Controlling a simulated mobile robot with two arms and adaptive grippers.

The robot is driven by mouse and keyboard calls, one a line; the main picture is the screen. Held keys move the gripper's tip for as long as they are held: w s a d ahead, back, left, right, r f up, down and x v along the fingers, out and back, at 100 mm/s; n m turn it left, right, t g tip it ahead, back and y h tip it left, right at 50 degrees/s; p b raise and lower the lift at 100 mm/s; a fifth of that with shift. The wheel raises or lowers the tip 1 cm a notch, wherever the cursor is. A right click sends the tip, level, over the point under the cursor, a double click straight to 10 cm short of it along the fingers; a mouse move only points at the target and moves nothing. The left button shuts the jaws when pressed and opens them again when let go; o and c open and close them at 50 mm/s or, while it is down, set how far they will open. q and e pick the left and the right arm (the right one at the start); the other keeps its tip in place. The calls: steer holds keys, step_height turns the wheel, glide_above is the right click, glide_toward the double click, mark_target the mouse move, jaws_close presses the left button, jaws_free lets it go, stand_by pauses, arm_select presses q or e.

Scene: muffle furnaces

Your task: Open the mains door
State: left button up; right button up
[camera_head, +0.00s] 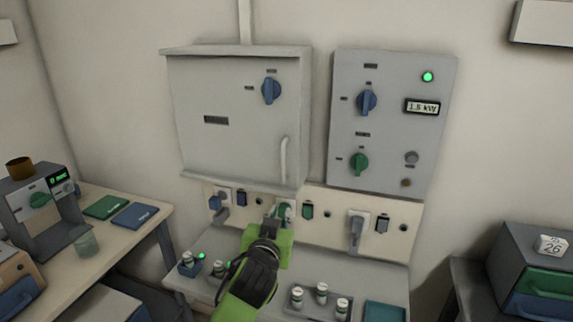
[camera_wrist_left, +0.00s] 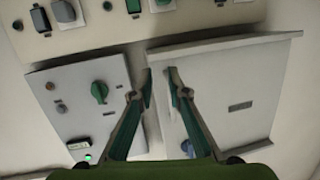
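The grey mains cabinet (camera_head: 225,115) hangs on the wall in the head view, its door shut flat. It has a blue rotary switch (camera_head: 271,91) at the upper right and a pale vertical handle (camera_head: 284,160) at the lower right. My left gripper (camera_head: 282,213) is below the handle, in front of the socket strip, and apart from the handle in the head view. In the left wrist view, which is upside down, its two fingers (camera_wrist_left: 160,78) are spread beside the cabinet door (camera_wrist_left: 225,85); I cannot clearly make out the handle there. My right gripper is not in view.
A control panel (camera_head: 390,125) with blue and green knobs and a lit green lamp is right of the cabinet. The socket strip (camera_head: 330,221) runs below, with plugs. A bench with small vials (camera_head: 322,291) lies under my left arm. The wall front above is clear.

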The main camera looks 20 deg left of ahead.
arm_select(q)
steer(key=n+t, duration=0.1)
steer(key=t, duration=0.1)
glide_toward(282, 158)
steer(key=s, duration=0.3)
steer(key=shift+y, duration=0.3)
steer(key=w, duration=0.4)
steer(key=w+a+p, duration=0.1)
steer(key=w, duration=0.4)
steer(key=w+p, duration=0.1)
steer(key=w, duration=0.3)
steer(key=shift+w+a, duration=0.15)
steer(key=shift+w, duration=0.15)
jaws_close()
